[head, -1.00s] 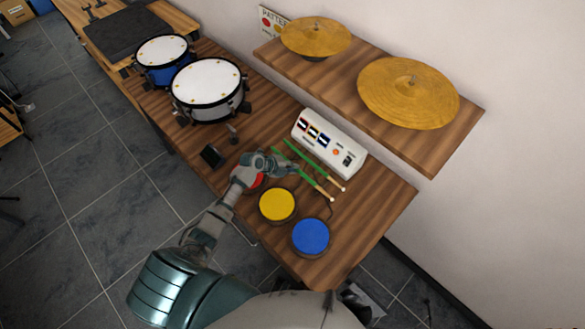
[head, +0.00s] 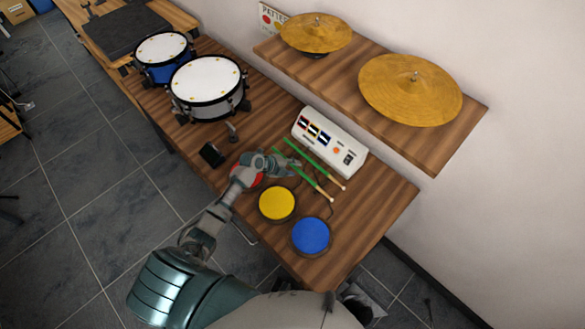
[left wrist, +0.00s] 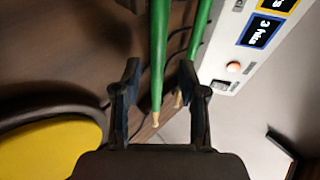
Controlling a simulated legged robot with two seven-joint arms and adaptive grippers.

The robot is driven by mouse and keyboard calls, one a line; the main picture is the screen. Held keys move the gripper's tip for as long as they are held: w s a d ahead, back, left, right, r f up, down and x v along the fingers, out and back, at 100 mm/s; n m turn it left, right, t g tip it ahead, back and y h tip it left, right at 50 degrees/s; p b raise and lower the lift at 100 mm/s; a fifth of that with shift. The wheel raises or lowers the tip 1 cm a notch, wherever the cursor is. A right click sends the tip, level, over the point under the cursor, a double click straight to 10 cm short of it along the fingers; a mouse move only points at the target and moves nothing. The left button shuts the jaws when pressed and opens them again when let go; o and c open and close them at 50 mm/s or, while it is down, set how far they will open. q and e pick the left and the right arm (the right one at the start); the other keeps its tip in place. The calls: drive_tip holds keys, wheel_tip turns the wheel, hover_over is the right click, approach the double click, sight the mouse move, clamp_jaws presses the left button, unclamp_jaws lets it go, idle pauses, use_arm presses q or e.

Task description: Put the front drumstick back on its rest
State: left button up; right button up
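The front drumstick (head: 318,187), green with a pale tip, lies on the wooden table between the drum pads and the white control box. The rear drumstick (head: 326,173) lies beside it, nearer the box. My left gripper (head: 291,163) is low over the front stick. In the left wrist view its two fingers (left wrist: 159,68) are apart, with the front stick (left wrist: 158,45) between them and no visible contact. The rear stick (left wrist: 201,28) runs past the right finger, partly hidden. I cannot make out the rest. My right gripper is not in view.
A yellow pad (head: 277,203), a blue pad (head: 310,236) and a partly hidden red pad (head: 246,177) line the front edge. The white control box (head: 331,141) stands behind the sticks. A small black block (head: 211,154), drums (head: 207,85) and a cymbal shelf (head: 440,150) are around.

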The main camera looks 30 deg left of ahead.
use_arm(q)
drive_tip(key=v, duration=1.2)
drive_tip(key=shift+f, duration=0.1)
